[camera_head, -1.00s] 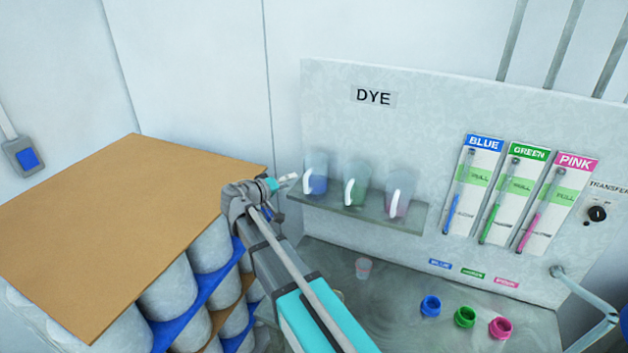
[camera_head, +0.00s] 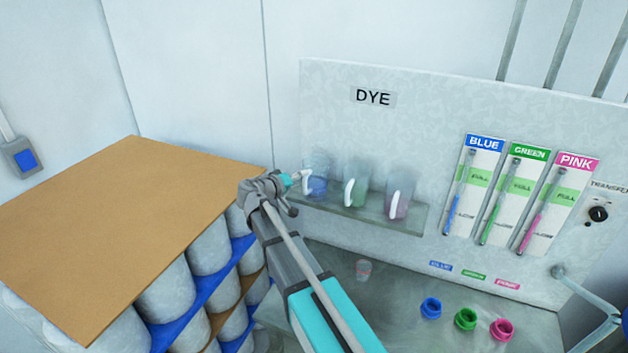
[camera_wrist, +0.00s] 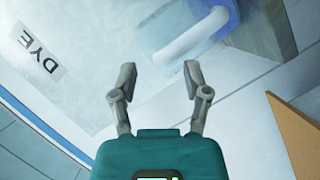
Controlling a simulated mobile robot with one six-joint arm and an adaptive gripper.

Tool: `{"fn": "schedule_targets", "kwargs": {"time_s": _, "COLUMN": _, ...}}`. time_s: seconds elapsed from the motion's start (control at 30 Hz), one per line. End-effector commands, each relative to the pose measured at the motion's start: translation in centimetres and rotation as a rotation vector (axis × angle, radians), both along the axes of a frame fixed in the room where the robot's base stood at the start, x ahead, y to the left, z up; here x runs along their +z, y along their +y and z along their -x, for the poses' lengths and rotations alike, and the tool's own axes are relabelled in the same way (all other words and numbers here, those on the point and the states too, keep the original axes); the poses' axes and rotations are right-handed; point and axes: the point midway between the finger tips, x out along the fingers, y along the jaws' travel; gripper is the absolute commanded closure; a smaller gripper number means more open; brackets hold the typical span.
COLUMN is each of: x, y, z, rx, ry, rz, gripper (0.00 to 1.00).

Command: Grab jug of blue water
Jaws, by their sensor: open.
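The jug of blue water (camera_head: 318,184) stands upright at the left end of a glass shelf under the DYE label, its white handle facing outward. In the wrist view, the jug (camera_wrist: 226,14) shows at the top, with its white handle (camera_wrist: 192,38) just beyond my fingertips. My gripper (camera_head: 302,177) is at the left of the jug, close to the handle. In the wrist view, my gripper (camera_wrist: 158,70) has its two fingers apart with nothing between them. Whether a finger touches the handle cannot be told in the head view.
A green jug (camera_head: 356,183) and a pink jug (camera_head: 400,192) stand to the right on the same shelf (camera_head: 375,217). A board-topped stack of drums (camera_head: 120,220) fills the left.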

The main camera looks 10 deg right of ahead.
Motion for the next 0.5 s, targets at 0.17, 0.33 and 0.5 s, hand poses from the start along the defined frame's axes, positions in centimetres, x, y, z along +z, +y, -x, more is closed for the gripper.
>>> {"fn": "schedule_targets", "kwargs": {"time_s": 0.17, "x": -0.5, "y": -1.7, "z": -1.2, "rx": -0.001, "ry": 0.0, "rz": 0.0, "gripper": 0.39}}
{"fn": "schedule_targets", "kwargs": {"time_s": 0.33, "x": -0.7, "y": -2.5, "z": -1.7, "rx": 0.0, "ry": 0.001, "rz": 0.001, "gripper": 0.39}}
{"fn": "schedule_targets", "kwargs": {"time_s": 0.5, "x": -0.6, "y": -2.5, "z": -1.7, "rx": 0.002, "ry": 0.001, "rz": 0.0, "gripper": 0.39}}
